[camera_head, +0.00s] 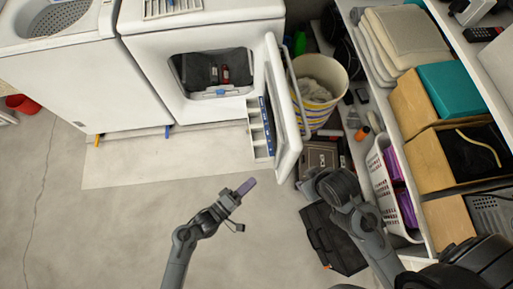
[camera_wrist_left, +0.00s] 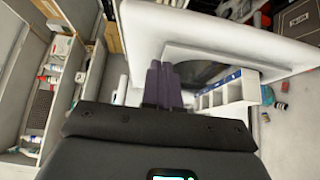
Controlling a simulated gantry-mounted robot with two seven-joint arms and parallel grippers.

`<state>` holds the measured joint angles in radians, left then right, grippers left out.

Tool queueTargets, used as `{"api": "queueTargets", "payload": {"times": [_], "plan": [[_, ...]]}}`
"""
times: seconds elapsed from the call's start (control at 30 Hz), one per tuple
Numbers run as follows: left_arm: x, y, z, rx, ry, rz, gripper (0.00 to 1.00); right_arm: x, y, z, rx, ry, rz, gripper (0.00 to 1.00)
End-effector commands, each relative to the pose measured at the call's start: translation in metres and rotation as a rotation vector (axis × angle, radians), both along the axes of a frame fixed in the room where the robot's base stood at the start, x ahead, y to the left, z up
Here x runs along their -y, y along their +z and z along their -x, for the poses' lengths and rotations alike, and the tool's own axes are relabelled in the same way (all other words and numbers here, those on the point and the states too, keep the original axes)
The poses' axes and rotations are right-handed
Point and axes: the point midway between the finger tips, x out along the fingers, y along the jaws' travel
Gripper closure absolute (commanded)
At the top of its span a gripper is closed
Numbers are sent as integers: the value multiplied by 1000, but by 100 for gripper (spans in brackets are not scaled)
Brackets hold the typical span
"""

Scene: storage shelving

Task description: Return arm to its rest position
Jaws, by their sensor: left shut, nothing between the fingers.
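My left arm comes up from the bottom of the head view, over the bare floor. My left gripper (camera_head: 246,186) has purplish fingers, is shut and holds nothing. It is apart from the white machine's open door (camera_head: 285,105), in front and to the left of it. In the left wrist view the closed fingers (camera_wrist_left: 162,85) point ahead, with the white door panel behind and to the right. Dark links of my right arm (camera_head: 350,200) show at the lower right of the head view; its fingers cannot be made out.
The white front-loading machine (camera_head: 200,32) stands open, with dark and red items inside. A striped basket (camera_head: 318,88) stands right of the door. A black case (camera_head: 335,238) lies on the floor near the shelving (camera_head: 400,150). The floor (camera_head: 110,230) at left is clear.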

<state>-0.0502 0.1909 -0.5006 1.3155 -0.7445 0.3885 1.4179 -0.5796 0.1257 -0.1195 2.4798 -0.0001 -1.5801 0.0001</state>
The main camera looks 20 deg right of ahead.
Motion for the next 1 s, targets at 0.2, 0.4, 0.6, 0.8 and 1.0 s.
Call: {"api": "queueTargets", "payload": {"times": [0.2,0.4,0.6,0.8,1.0], "plan": [[-14,0,9,-1,-1,-1,100,0,0,0,0,0,-1,57],[-15,-13,33,-46,1,3,100,-1,0,0,-1,-2,-4,57],[-18,8,54,-55,95,38,100,-2,0,0,0,-4,-9,57],[-57,35,22,89,291,-295,100,-2,0,0,-1,-5,-10,57],[-139,62,-2,181,413,-790,100,-2,0,0,-1,-5,-9,57]]}}
